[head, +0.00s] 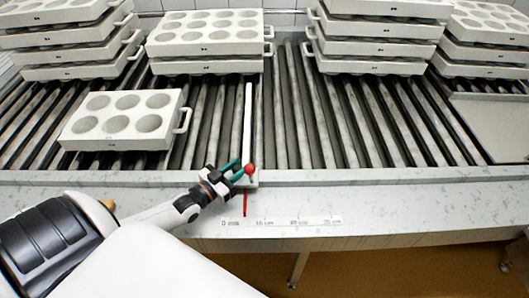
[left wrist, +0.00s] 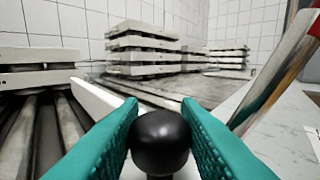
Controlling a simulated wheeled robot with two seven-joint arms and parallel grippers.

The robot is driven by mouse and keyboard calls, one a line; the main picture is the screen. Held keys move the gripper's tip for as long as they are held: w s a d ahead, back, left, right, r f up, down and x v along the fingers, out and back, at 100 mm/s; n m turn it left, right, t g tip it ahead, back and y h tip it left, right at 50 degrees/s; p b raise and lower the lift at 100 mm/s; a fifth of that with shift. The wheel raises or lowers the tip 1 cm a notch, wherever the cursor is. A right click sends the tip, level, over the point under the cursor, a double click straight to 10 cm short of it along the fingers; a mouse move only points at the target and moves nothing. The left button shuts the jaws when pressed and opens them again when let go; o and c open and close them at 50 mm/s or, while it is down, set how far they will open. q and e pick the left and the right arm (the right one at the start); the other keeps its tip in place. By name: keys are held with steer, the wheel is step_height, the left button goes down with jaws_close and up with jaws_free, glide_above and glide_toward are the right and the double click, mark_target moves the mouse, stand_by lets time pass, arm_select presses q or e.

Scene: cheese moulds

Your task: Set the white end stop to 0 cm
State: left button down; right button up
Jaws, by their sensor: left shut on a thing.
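The white end stop (head: 247,125) is a long upright-edged bar lying along the rollers; it also shows in the left wrist view (left wrist: 92,98). My left gripper (head: 237,170), with teal fingers, is at the front end of the bar, beside the red ball. In the left wrist view its fingers are shut on a round black knob (left wrist: 160,142). My right gripper is not in view.
A single white mould (head: 88,125) lies on the rollers left of the bar. Stacks of moulds (head: 205,45) (head: 375,45) stand at the back. Rollers right of the bar are clear. A pale front ledge (head: 400,205) runs along the near side.

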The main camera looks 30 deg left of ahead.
arm_select(q)
steer(key=s+a, duration=0.2)
steer(key=a, duration=0.1)
steer(key=shift+s+a, duration=0.25)
steer(key=shift+a, duration=0.15)
steer(key=shift+f, duration=0.1)
steer(key=c, duration=1.3)
jaws_free()
steer(key=shift+o, duration=1.1)
steer(key=shift+s+a, duration=0.15)
